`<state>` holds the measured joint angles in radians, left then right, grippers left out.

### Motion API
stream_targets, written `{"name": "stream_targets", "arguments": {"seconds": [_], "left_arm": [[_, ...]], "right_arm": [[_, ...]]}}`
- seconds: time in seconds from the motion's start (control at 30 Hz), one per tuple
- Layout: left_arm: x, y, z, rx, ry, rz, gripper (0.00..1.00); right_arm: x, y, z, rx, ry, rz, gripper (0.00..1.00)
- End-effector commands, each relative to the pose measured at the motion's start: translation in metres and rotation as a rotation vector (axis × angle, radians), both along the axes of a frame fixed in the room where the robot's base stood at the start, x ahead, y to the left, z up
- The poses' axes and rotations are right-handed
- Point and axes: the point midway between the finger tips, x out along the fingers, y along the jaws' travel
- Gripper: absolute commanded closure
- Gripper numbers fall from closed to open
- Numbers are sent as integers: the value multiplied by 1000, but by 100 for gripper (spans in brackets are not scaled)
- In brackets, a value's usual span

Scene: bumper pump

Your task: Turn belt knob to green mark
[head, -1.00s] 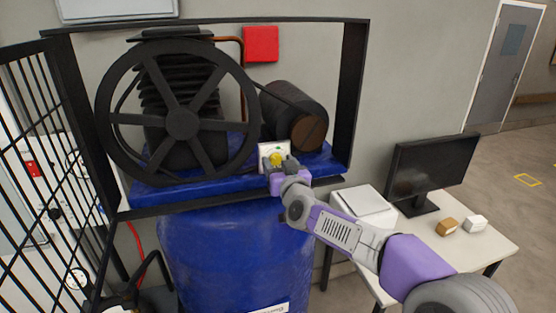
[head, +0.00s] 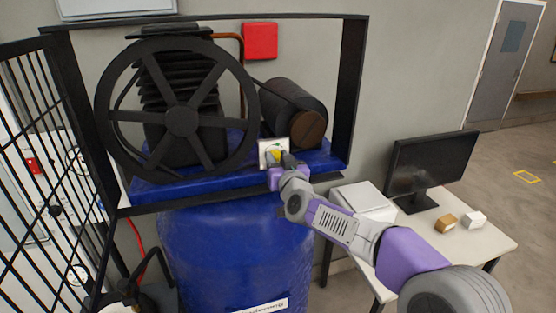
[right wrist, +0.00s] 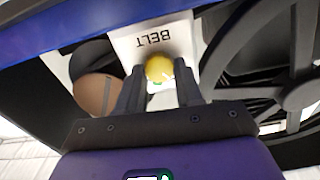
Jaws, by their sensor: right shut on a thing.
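The yellow belt knob (head: 276,156) sits on a small white plate (head: 265,147) at the front of the blue deck, beside the big wheel. A bit of green shows at the knob's upper edge in the head view. In the right wrist view the plate (right wrist: 124,46) reads BELT upside down, and the knob (right wrist: 158,67) lies between the two dark fingers. My right gripper (right wrist: 160,76) is shut on the knob. The fingers hide part of the knob, and I cannot tell exactly where its pointer stands. My left gripper is not in view.
The black spoked wheel (head: 181,121) stands left of the knob, and a dark motor (head: 292,112) behind it. A black frame (head: 357,95) surrounds them, with a mesh door (head: 35,150) at left. A table (head: 480,246) with a monitor (head: 433,165) stands at right.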

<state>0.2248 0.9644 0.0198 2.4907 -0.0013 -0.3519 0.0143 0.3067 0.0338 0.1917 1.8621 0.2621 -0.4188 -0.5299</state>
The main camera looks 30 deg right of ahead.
Motion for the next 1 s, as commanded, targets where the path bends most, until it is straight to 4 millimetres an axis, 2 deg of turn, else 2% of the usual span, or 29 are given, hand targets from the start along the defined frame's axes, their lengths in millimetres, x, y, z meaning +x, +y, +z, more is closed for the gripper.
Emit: {"name": "stream_targets", "arguments": {"seconds": [0.27,0.6,1.0], "left_arm": [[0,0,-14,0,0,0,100],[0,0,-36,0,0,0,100],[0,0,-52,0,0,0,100]], "right_arm": [[0,0,-2,125,-31,0,95],[0,-1,-3,421,-102,1,95],[0,-2,-2,747,-180,0,95]]}}
